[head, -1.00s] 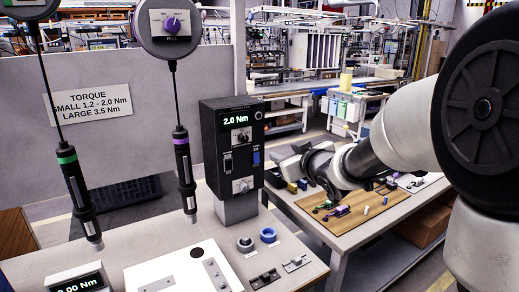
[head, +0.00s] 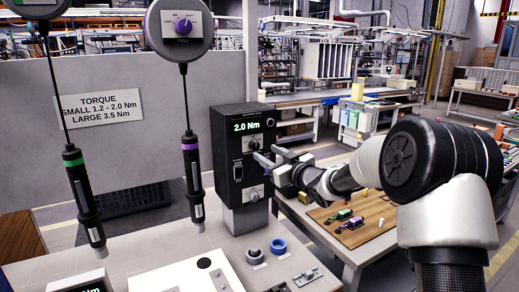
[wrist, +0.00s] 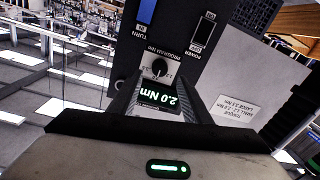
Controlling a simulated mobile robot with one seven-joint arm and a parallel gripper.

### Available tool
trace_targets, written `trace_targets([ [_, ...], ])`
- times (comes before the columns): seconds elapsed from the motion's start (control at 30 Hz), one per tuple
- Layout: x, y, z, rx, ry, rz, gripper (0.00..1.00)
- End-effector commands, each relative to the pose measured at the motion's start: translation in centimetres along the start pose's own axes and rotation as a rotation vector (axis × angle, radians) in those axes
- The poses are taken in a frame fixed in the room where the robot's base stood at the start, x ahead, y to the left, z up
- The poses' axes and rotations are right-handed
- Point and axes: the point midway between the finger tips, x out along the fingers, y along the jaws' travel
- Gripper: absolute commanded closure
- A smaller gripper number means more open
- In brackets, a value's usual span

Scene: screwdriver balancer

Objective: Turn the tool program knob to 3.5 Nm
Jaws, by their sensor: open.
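The black controller box (head: 230,160) stands on a grey post, and its green display (head: 247,126) reads 2.0 Nm. The program knob (head: 254,144) is the upper knob, just below the display. In the wrist view the box appears turned over, with the program knob (wrist: 159,67) beyond the display (wrist: 158,97). My gripper (head: 270,154) is open, in front of the box's right side near the knob. In the wrist view its fingers (wrist: 158,104) lie on either side of the display, pointing toward the knob. Contact with the knob cannot be told.
Two hanging screwdrivers, green-banded (head: 83,200) and purple-banded (head: 193,168), are left of the box. A torque sign (head: 99,107) is on the grey partition. A blue ring (head: 278,246) lies below on the bench.

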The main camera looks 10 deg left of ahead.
Motion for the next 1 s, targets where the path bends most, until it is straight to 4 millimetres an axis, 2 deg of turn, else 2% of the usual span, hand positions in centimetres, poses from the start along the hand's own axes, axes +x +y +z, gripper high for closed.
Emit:
trace_targets([
  [0.1, 2.5, -0.1, 0.0, 0.001, 0.001, -0.001, 0.56],
  [0.3, 5.1, 0.0, 0.0, -0.001, 0.000, -0.001, 0.56],
  [0.43, 5.8, 0.0, 0.0, 0.000, -0.001, 0.000, 0.56],
  [0.7, 5.9, 0.0, 0.0, 0.000, -0.001, 0.000, 0.56],
  [0.77, 5.9, 0.0, 0.0, 0.000, -0.001, 0.000, 0.63],
  [0.97, 5.9, 0.0, 0.0, 0.000, -0.001, 0.000, 0.96],
  [1.0, 5.9, 0.0, 0.0, 0.000, -0.001, 0.000, 0.97],
])
